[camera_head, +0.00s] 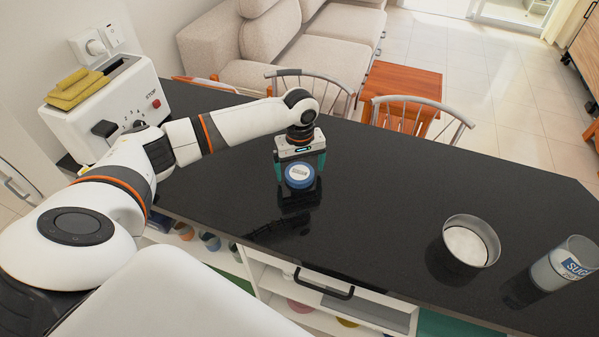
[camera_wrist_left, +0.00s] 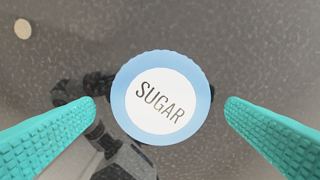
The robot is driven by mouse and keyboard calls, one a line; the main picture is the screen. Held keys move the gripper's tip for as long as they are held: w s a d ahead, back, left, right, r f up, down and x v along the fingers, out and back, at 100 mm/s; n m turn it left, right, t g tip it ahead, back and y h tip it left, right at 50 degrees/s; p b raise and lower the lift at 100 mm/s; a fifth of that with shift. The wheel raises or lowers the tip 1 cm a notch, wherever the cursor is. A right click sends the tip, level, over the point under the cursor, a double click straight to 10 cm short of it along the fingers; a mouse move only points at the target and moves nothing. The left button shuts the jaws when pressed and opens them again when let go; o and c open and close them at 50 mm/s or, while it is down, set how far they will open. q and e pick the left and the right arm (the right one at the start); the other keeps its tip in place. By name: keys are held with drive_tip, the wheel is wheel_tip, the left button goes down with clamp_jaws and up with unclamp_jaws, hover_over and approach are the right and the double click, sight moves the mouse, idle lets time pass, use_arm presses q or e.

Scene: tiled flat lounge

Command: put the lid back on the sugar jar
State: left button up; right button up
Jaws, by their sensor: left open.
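The sugar lid (camera_head: 300,175) is a round blue disc with a white label, lying on the black counter between my left gripper's fingers. In the left wrist view the lid (camera_wrist_left: 161,98) reads "SUGAR", with a gap on both sides to the teal fingers. My left gripper (camera_head: 300,166) is open above the lid and does not touch it. The sugar jar (camera_head: 562,267) is a clear jar with white contents and a blue "SUG" label, standing open at the right of the counter. My right gripper is not in view.
A metal bowl (camera_head: 468,246) with white contents stands left of the jar. A white toaster (camera_head: 110,108) with a yellow cloth stands at the back left. Chairs line the far edge of the counter (camera_head: 390,205). The counter between lid and bowl is clear.

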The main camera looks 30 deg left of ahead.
sight(300, 173)
use_arm(q)
drive_tip(key=shift+f, duration=0.7)
drive_tip(key=shift+c, duration=0.5)
drive_tip(key=c, duration=0.9)
drive_tip(key=shift+r, duration=0.1)
drive_tip(key=shift+c, duration=0.2)
wheel_tip(300, 173, up, 10)
drive_tip(key=shift+b, duration=0.45)
